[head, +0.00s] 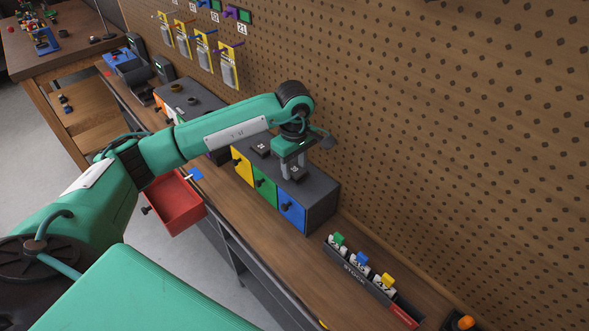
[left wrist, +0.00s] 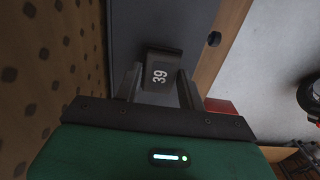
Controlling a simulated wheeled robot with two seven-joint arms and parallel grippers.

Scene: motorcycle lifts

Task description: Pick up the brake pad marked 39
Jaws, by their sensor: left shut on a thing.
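The brake pad marked 39 (left wrist: 162,66) is a small dark block with white digits, between the fingers of my left gripper (left wrist: 159,88) in the left wrist view. In the head view, my left gripper (head: 292,165) points down over the dark top of a small cabinet (head: 318,187), shut on this pad (head: 295,171). I cannot tell whether the pad touches the cabinet top. A second dark pad (head: 260,149) with a white mark lies on the same top, to the left. My right gripper is not in view.
The cabinet has yellow, green and blue doors. A red drawer (head: 178,203) stands open at the left. A labelled rack (head: 368,276) with colored items lies on the bench to the right. A pegboard wall (head: 440,130) rises close behind my gripper, with hanging packets (head: 228,70) at the left.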

